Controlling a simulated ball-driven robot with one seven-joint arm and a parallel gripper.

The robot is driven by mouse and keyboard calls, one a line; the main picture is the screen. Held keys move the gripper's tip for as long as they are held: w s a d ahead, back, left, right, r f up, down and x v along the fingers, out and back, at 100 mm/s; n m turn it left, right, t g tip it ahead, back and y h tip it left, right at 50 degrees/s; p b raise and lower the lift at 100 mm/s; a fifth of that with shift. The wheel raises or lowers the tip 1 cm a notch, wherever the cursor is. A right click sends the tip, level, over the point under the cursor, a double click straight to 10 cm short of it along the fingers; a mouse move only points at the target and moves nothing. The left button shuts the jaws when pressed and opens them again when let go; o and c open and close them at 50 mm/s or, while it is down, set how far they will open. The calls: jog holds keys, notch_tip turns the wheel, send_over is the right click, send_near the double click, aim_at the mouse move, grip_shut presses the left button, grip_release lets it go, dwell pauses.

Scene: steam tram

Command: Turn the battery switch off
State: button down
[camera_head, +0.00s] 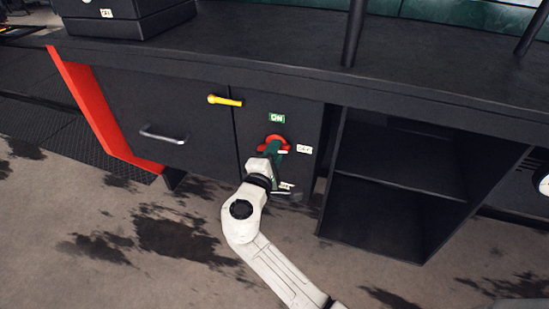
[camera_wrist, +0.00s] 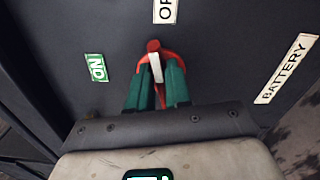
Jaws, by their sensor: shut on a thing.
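The battery switch (camera_head: 272,142) is red and sits on the dark cabinet front; it also shows in the wrist view (camera_wrist: 153,46), with a white stripe along its handle. The striped handle points roughly toward the white OFF label (camera_wrist: 165,10), tilted slightly to the ON side. The green ON label (camera_head: 276,118) is above the switch in the head view, and the OFF label (camera_head: 304,149) is to its right. My gripper (camera_wrist: 156,84) has green fingers, one on each side of the handle, shut on it. The fingers hide part of the switch.
The BATTERY label (camera_wrist: 287,68) is right of the switch in the wrist view. A yellow handle (camera_head: 225,100) sticks out up and left of the switch. A metal drawer handle (camera_head: 162,135) is farther left. Open shelves (camera_head: 395,155) are to the right, under the countertop (camera_head: 300,58).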

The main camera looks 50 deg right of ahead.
jog(key=shift+f+m+b, duration=0.25)
jog(key=shift+m+b, duration=0.7)
jog(key=shift+m, duration=0.35)
jog(key=c, duration=1.1)
grip_release()
jog(key=shift+r, duration=0.1)
jog(key=shift+c, duration=0.2)
jog(key=p+v, duration=0.2)
jog(key=v, duration=0.9)
jog(key=shift+d, duration=0.1)
